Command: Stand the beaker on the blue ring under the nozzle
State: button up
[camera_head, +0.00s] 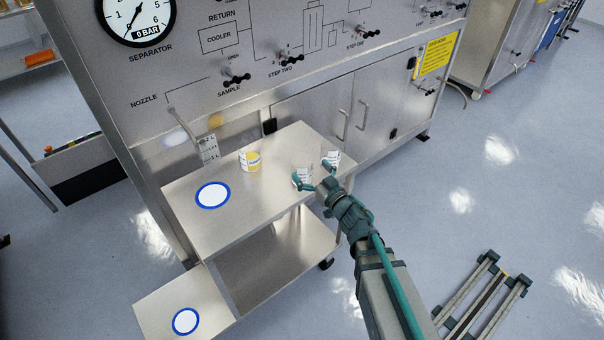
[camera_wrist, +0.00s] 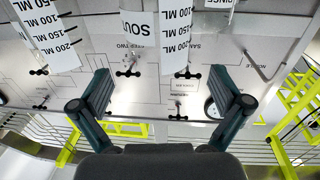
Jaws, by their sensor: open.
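Several beakers show: one with yellow contents (camera_head: 250,161) stands on the upper shelf of the steel cart (camera_head: 240,222), and two pale ones, a nearer beaker (camera_head: 302,177) and a farther beaker (camera_head: 333,158), stand by my gripper (camera_head: 318,176). My gripper is open, its teal fingers apart and nothing held. In the wrist view a beaker marked "SOU" (camera_wrist: 140,28) is ahead between the fingers (camera_wrist: 160,78), with another graduated beaker (camera_wrist: 46,35) to its left. The blue ring (camera_head: 212,194) lies bare on the upper shelf, below the nozzle (camera_head: 172,110).
A second blue ring (camera_head: 185,321) lies on a low shelf. The steel panel (camera_head: 250,40) with valves and a gauge rises behind the cart. A rail frame (camera_head: 484,300) is on the floor at right.

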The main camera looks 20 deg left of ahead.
aim_at(296, 155)
jog(key=p+x, duration=0.1)
jog(key=x, duration=0.4)
jog(key=c, duration=1.6)
